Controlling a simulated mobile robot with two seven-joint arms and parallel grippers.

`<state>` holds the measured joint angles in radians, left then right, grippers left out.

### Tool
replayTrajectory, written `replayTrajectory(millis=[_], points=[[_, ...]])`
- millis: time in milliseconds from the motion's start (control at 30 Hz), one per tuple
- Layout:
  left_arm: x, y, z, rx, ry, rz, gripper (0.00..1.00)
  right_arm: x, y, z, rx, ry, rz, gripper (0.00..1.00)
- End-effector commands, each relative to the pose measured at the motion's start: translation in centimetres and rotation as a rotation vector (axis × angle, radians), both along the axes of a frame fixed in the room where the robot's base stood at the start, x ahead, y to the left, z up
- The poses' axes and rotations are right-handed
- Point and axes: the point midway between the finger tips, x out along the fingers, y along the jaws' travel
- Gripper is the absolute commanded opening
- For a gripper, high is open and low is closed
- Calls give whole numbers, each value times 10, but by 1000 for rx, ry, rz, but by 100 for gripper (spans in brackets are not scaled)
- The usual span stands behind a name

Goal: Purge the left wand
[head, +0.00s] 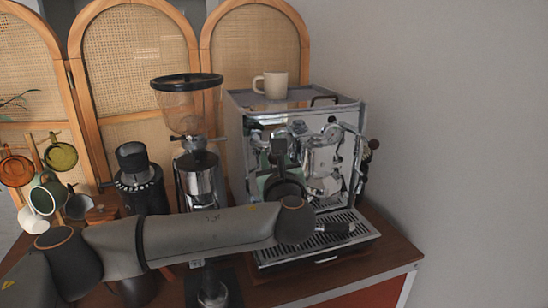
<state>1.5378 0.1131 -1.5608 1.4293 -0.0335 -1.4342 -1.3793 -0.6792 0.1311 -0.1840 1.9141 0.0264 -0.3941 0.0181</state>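The chrome espresso machine (326,150) stands at the right of the cart, its front facing me. My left arm comes in from the left and bends up in front of the machine. My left gripper (279,150) is at the left part of the machine's front, close to the chrome fittings. The dark wrist and gripper blend together, so I cannot see whether the fingers are open or shut, or touching anything. The left wand cannot be made out behind my arm and gripper. My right gripper is not in view.
A cream mug (271,84) sits on top of the machine. A grinder (196,170) and a smaller black grinder (139,180) stand left. Several mugs hang at far left. A wall is close on the right.

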Motion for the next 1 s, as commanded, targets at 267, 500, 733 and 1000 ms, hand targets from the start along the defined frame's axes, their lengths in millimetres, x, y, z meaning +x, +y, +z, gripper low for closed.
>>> replayTrajectory(millis=[267,500,733,1000], points=[[0,0,0,0,1,1,0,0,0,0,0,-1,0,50],[0,1,2,-4,13,1,0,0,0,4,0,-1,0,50],[0,0,9,-35,103,1,0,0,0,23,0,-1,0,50],[2,1,14,-96,284,2,0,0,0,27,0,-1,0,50]])
